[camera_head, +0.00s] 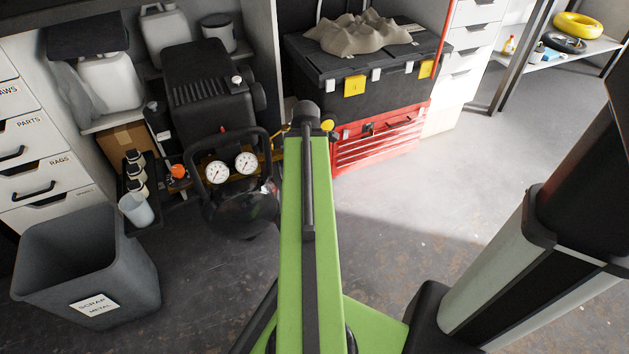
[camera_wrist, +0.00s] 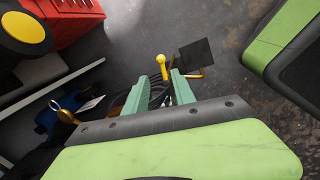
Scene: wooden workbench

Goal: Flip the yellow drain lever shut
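In the wrist view, the yellow drain lever (camera_wrist: 161,66) shows as a short yellow stalk with a rounded head. It stands just beyond and between the tips of my gripper (camera_wrist: 160,77). The two teal fingers are spread apart with a gap around the lever's line; I cannot tell whether either one touches it. In the head view my green arm hides the gripper. A small yellow knob (camera_head: 327,125) shows beside the arm's far end; I cannot tell whether it is the lever. The black compressor (camera_head: 213,95) with two gauges stands left of the arm.
A red toolbox (camera_head: 375,142) under a black case (camera_head: 350,85) stands beyond the arm. A grey scrap bin (camera_head: 145,265) stands at the left. In the wrist view, a dark square plate (camera_wrist: 195,53) is close right of the lever. Floor at the right is partly clear.

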